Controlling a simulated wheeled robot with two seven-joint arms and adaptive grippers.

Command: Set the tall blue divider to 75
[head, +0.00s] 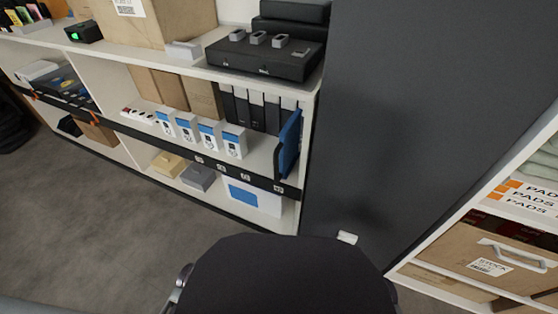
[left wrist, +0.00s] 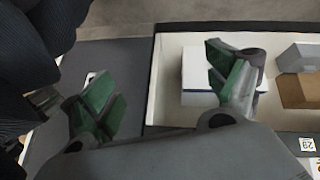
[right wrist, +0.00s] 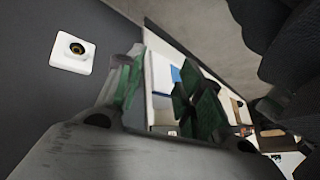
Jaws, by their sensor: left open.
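The tall blue divider (head: 289,145) stands upright at the right end of the middle shelf, close to the dark grey panel. It reaches the dark strip (head: 240,176) along the shelf edge, which carries small white tags too small to read in the head view. One tag (left wrist: 308,144) shows in the left wrist view. My left gripper (left wrist: 163,88) is open and empty, in front of the lower shelf bay. My right gripper (right wrist: 162,95) is open and empty, beside the grey panel. Neither gripper can be made out clearly in the head view.
White-and-blue boxes (head: 208,137) and grey-black binders (head: 256,108) stand left of the divider. A white box with a blue label (head: 252,196) sits below. The dark grey panel (head: 400,120) rises on the right, with a white fitting (right wrist: 73,48). Grey floor is free at left.

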